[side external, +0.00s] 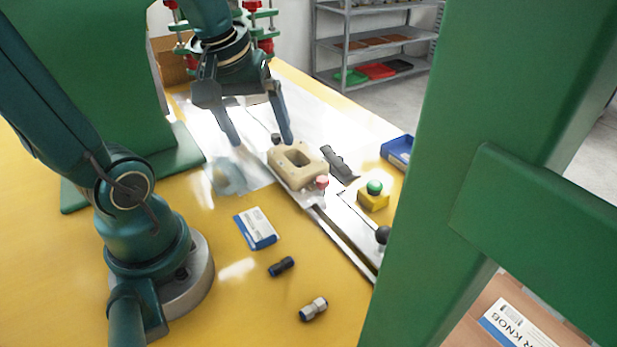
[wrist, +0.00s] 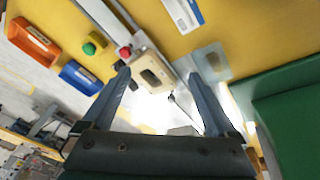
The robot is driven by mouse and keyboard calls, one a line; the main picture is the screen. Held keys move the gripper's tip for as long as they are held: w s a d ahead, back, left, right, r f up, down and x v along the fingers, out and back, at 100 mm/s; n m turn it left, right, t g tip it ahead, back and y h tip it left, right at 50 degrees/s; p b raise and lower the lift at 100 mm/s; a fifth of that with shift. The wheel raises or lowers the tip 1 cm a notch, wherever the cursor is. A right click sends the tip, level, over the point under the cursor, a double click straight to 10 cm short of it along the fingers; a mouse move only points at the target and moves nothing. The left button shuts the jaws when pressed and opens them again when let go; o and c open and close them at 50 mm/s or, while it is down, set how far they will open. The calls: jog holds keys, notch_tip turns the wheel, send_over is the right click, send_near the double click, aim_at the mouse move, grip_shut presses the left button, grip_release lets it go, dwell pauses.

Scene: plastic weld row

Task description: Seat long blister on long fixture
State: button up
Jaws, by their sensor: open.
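The long fixture (side external: 292,178) is a beige block with a rectangular opening, mounted on a metal slide; it also shows in the wrist view (wrist: 140,60). The opening looks empty. A clear, faintly blue plastic piece, which looks like the long blister (side external: 228,177), lies on the table left of the fixture. In the wrist view the blister (wrist: 212,62) is right of the fixture, near my right finger. My gripper (side external: 262,143) is open and empty, above the table near the fixture and blister. Its two fingers are spread wide in the wrist view (wrist: 159,75).
A red knob (side external: 322,183) and a yellow box with a green button (side external: 374,197) stand by the fixture. A blue bin (side external: 398,152) is beyond. A blue-white carton (side external: 256,228), a black fitting (side external: 281,266) and a grey fitting (side external: 313,309) lie in front. A green post (side external: 430,200) blocks the right.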

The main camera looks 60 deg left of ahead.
aim_at(222, 165)
jog(key=s+a+f+n+g+h, duration=0.1)
jog(key=s+a+f+n+g, duration=0.1)
jog(key=a+f+n, duration=0.3)
jog(key=s+a+n+g, duration=0.1)
jog(key=s+a+n, duration=0.15)
jog(key=a, duration=0.35)
jog(key=shift+n, duration=0.25)
jog(key=shift+w+a+f, duration=0.1)
jog(key=shift+w+f, duration=0.05)
jog(key=shift+f, duration=1.05)
jog(key=shift+w+d+f, duration=0.1)
jog(key=shift+w+f, duration=0.1)
jog(key=shift+f, duration=1)
jog(key=shift+w+a+f, duration=0.1)
jog(key=shift+w+f, duration=0.05)
jog(key=shift+f, duration=1.05)
jog(key=c, duration=0.8)
jog(key=shift+r, duration=0.1)
notch_tip(222, 165, up, 4)
jog(key=shift+r, duration=0.2)
